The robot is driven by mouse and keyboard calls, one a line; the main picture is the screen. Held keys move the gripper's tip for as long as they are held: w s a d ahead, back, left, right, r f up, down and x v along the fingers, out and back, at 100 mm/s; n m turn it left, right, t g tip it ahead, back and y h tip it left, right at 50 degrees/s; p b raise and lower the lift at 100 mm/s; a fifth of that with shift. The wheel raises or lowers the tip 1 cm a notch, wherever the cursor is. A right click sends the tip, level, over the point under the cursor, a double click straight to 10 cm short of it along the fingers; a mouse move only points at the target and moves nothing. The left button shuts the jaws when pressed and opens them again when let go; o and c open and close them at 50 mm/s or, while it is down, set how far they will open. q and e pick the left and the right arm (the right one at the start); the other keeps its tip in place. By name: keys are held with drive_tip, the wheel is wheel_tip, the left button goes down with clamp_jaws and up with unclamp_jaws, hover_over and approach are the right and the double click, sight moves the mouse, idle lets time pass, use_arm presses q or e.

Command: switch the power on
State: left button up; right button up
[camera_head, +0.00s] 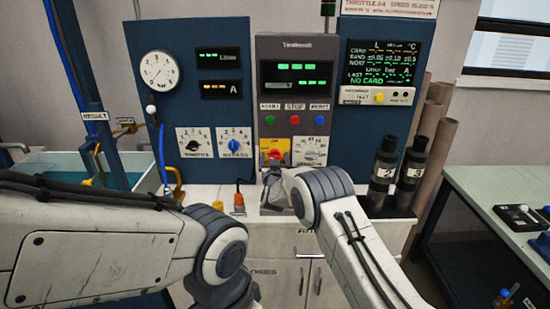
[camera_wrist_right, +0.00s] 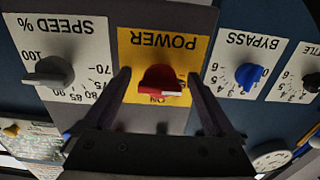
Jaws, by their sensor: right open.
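The red power knob (camera_wrist_right: 158,79) sits on a yellow plate marked POWER (camera_wrist_right: 190,52), upside down in the right wrist view. My right gripper (camera_wrist_right: 160,88) is open, with one finger on each side of the knob and small gaps showing. A white mark shows on the knob near the "ON" lettering; its exact setting is hard to tell. In the head view the yellow plate (camera_head: 278,144) is low on the console, partly hidden by my right gripper (camera_head: 274,172). My left arm reaches in from the left; its gripper does not show.
The SPEED knob (camera_wrist_right: 48,72) and blue BYPASS knob (camera_wrist_right: 248,76) flank the plate in the wrist view. Green, red and blue buttons (camera_head: 295,120) sit above it. Two dark cylinders (camera_head: 384,165) stand right of my right arm. A water tank (camera_head: 60,170) is at left.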

drive_tip(key=c, duration=1.4)
drive_tip(key=shift+f+m+b, duration=0.15)
drive_tip(key=shift+m+b, duration=0.15)
drive_tip(key=shift+b, duration=0.25)
drive_tip(key=m+b, duration=1.3)
drive_tip(key=b, duration=0.5)
drive_tip(key=shift+a, duration=0.1)
drive_tip(key=shift+m+b, duration=1.75)
drive_tip(key=shift+m, duration=0.45)
drive_tip(key=shift+r, duration=0.2)
drive_tip(key=o, duration=1.4)
